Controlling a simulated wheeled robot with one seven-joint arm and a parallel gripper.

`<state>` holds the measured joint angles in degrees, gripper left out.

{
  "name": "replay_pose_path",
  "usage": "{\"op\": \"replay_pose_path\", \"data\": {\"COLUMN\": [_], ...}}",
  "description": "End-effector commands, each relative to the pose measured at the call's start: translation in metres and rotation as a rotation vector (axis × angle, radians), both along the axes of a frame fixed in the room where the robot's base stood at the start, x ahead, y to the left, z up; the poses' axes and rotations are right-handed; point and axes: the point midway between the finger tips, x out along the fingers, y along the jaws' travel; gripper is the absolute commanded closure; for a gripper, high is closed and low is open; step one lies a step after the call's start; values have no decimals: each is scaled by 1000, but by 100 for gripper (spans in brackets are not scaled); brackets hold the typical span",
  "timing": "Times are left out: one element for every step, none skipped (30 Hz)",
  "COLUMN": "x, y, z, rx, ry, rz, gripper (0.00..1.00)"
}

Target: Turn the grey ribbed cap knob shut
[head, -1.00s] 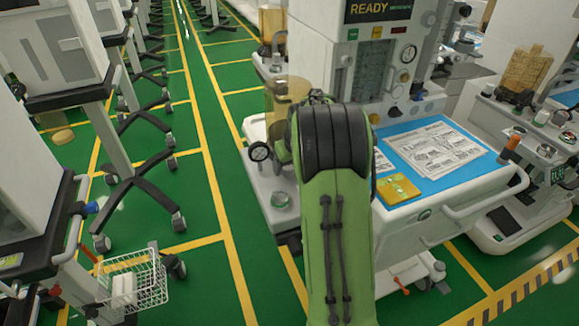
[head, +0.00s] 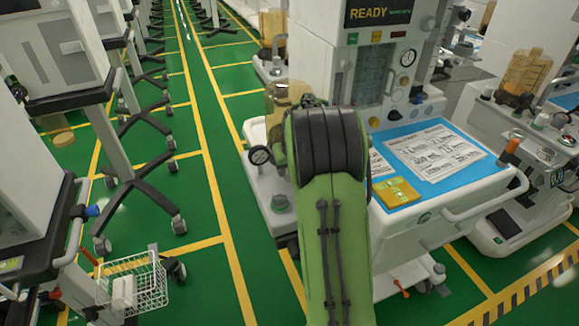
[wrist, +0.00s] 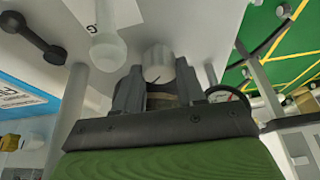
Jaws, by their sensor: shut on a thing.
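The grey knob (wrist: 158,58) shows in the wrist view as a short, pale grey cylinder with a dark line near its lower edge. My gripper (wrist: 159,76) has one dark finger on each side of it and is shut on it. Ribs on the knob are too small to make out. In the head view my green and black arm hides the gripper and the knob it holds.
A round gauge (wrist: 226,94) sits close right of my gripper, and a pale rounded bulb (wrist: 107,50) hangs at its left. In the head view, a blue worktop (head: 440,150) with papers and a yellow packet (head: 398,192) lies right of my arm.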

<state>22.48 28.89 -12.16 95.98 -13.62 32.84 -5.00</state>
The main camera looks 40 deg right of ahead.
Motion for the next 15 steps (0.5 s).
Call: {"op": "replay_pose_path", "data": {"x": [0, 0, 0, 0, 0, 1, 1, 1, 1, 1, 1, 1, 1, 1, 2], "y": [1, 1, 2, 2, 2, 2, 3, 3, 3, 3, 3, 3, 3, 4, 4], "z": [1, 1, 1, 1, 1, 1, 1, 1, 1, 2, 2, 2, 2, 1, 1], "rx": [1, 0, 1, 0, 0, 0, -1, 0, 0, 0, 1, 0, 1, 0, -1], "ry": [2, 2, 1, 1, 2, 2, 2, 2, 2, 2, 2, 2, 2, 2, 2], "rz": [-31, -56, -90, -116, -143, -180, -208, -237, -276, -305, -333, -373, -400, -429, -467], "gripper": [91, 91, 91, 91, 91, 91, 91, 91, 91, 91, 91, 91, 91, 91, 91]}}
